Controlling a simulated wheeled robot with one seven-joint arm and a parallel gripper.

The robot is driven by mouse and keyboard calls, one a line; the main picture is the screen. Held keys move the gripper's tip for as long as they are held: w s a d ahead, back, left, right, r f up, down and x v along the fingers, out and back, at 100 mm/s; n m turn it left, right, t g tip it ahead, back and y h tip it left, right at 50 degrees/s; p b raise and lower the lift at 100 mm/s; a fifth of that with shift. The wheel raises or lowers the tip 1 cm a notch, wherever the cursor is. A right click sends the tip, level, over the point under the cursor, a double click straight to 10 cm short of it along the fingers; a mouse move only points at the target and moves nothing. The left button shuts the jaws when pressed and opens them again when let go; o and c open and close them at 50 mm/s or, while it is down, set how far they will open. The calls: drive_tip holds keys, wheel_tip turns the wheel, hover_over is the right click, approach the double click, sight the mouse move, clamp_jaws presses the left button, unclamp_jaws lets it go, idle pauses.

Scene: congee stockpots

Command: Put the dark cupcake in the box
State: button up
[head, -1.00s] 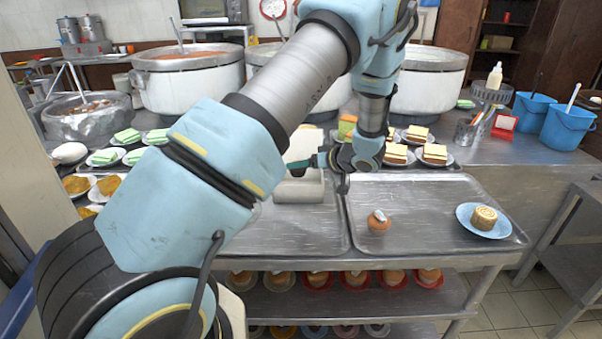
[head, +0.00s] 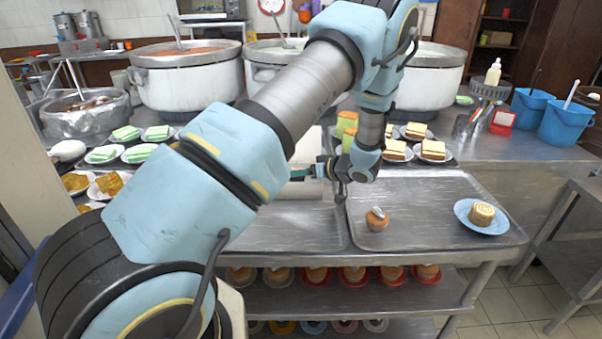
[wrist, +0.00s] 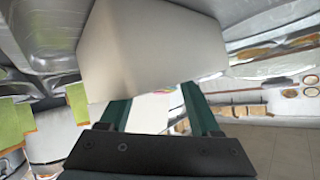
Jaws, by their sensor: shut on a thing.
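The pale box (head: 290,208) stands on the left metal tray, its light lid panel raised at the back. It fills the upper middle of the wrist view (wrist: 150,50). My gripper (head: 302,173) reaches in from the right, with its green fingers at the box's top. In the wrist view the fingers (wrist: 152,108) are apart, and the box wall covers their tips. The gripper is shut on the dark cupcake, which the fingers and box now hide almost wholly.
An orange-brown cupcake with a pale top (head: 377,220) and a blue plate (head: 468,223) with a rolled cake (head: 481,213) are on the right tray (head: 425,235). Sandwich plates (head: 432,158) stand behind. Large stockpots (head: 185,85) line the back. The right tray's middle is clear.

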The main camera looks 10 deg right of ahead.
drive_tip(key=o, duration=1.1)
drive_tip(key=shift+f, duration=0.2)
drive_tip(key=shift+c, duration=0.2)
drive_tip(key=shift+r, duration=0.25)
drive_tip(key=r+b+v, duration=0.1)
drive_tip(key=b+v, duration=0.1)
drive_tip(key=v, duration=1.1)
drive_tip(key=w+a+r+m+h, duration=0.2)
drive_tip(key=w+a+r+h, duration=0.4)
drive_tip(key=w+a+h, duration=0.25)
drive_tip(key=s+a+m+g, duration=0.2)
drive_tip(key=s+a+g, duration=0.6)
drive_tip(key=s+a, duration=1.2)
drive_tip(key=shift+s+f+m, duration=0.4)
drive_tip(key=shift+s+f, duration=0.05)
drive_tip(key=shift+s, duration=0.35)
drive_tip(key=shift+a+y, duration=0.1)
drive_tip(key=shift+y, duration=0.15)
